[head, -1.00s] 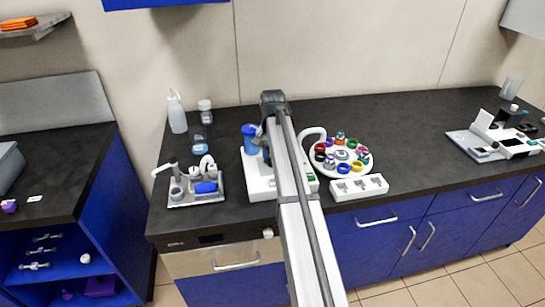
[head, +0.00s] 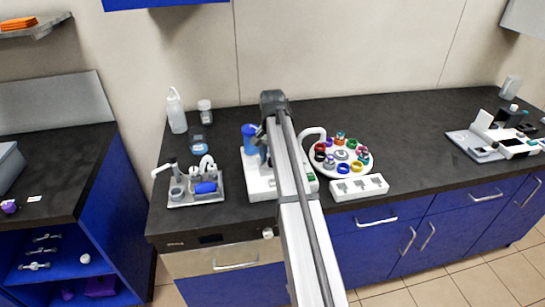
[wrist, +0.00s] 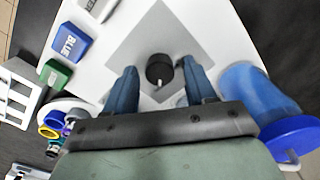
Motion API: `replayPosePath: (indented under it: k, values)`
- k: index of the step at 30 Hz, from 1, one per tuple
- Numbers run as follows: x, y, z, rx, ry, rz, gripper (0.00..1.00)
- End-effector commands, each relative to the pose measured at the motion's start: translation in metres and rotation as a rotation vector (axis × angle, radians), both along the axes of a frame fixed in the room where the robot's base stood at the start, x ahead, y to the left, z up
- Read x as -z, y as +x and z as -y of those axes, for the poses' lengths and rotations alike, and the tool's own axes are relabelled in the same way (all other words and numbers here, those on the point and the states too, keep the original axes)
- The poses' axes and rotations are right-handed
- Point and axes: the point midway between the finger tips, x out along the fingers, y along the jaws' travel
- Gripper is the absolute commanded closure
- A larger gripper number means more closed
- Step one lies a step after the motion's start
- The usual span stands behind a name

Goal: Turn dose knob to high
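In the wrist view a round black knob (wrist: 153,76) with a small light pointer stands on a grey square panel (wrist: 128,55) of a white device. The pointer points toward the bottom of that view. My gripper (wrist: 162,82) is open, with one blue finger on each side of the knob and a gap on both sides. I cannot tell the fingertips' height over the panel. In the head view my arm hides the knob and gripper; the white device's base (head: 262,187) shows beside the arm.
A blue vessel (wrist: 243,88) stands close to the right finger. A round carousel (head: 315,166) and white rack (head: 359,188) are right of my arm; a small tray (head: 212,202) is left.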

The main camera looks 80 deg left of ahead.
Motion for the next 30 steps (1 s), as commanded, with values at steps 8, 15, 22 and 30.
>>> replayPosePath:
  k: [8,15,22,30]
  values:
    - [0.000,0.000,0.000,-0.001,0.000,0.000,0.41]
    - [-0.021,0.000,-0.001,-0.001,0.001,0.000,0.41]
    - [-0.065,0.000,-0.001,-0.001,0.001,0.000,0.41]
    - [-0.113,0.000,-0.001,-0.001,0.001,0.000,0.41]
